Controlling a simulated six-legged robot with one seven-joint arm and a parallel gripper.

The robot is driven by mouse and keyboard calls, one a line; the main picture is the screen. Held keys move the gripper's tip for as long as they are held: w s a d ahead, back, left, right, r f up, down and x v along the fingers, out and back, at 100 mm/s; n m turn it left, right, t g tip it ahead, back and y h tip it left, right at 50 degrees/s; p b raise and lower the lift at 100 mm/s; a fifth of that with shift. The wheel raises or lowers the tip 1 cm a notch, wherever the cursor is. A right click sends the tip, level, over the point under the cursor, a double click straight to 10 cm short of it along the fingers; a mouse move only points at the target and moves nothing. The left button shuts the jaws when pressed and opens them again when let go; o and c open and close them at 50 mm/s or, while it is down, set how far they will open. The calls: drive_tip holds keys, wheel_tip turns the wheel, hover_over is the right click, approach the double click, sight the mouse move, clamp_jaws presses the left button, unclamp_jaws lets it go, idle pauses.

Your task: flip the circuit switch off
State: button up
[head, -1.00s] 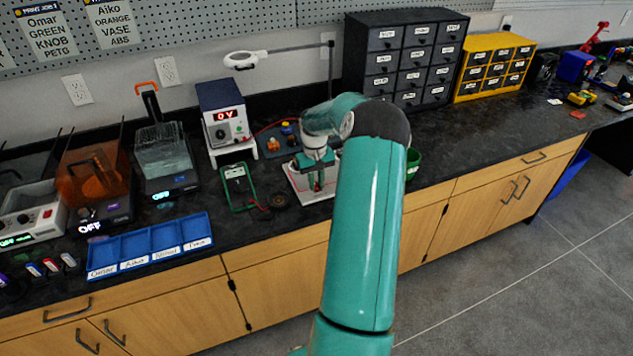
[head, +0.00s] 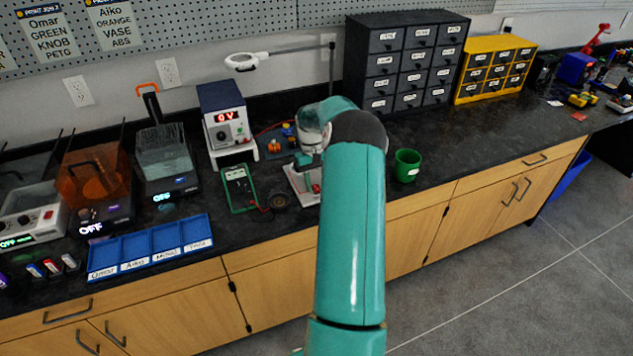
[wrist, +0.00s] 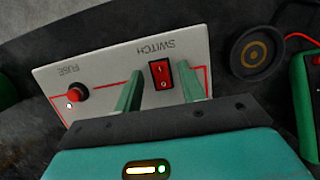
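The circuit board is a white panel (wrist: 110,62) with SWITCH and FUSE printed on it, upside down in the wrist view. The circuit switch (wrist: 161,74) is a red rocker in a black frame, with small white marks on its two halves. My gripper (wrist: 160,80) is open, its two green fingers apart on either side of the switch, with nothing between them but the view of it. I cannot tell whether the fingers touch the panel. In the head view, my arm hides most of the panel (head: 299,186) and the switch.
A red fuse knob (wrist: 76,93) sits on the panel. A dark disc (wrist: 255,52) lies beside it. In the head view, a green multimeter (head: 238,188), a power supply (head: 224,115) and a green cup (head: 406,165) stand nearby. Free counter lies right of the cup.

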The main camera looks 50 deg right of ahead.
sight(312, 182)
drive_tip(key=shift+r, duration=0.1)
drive_tip(key=v, duration=1.3)
drive_tip(key=shift+r, duration=0.35)
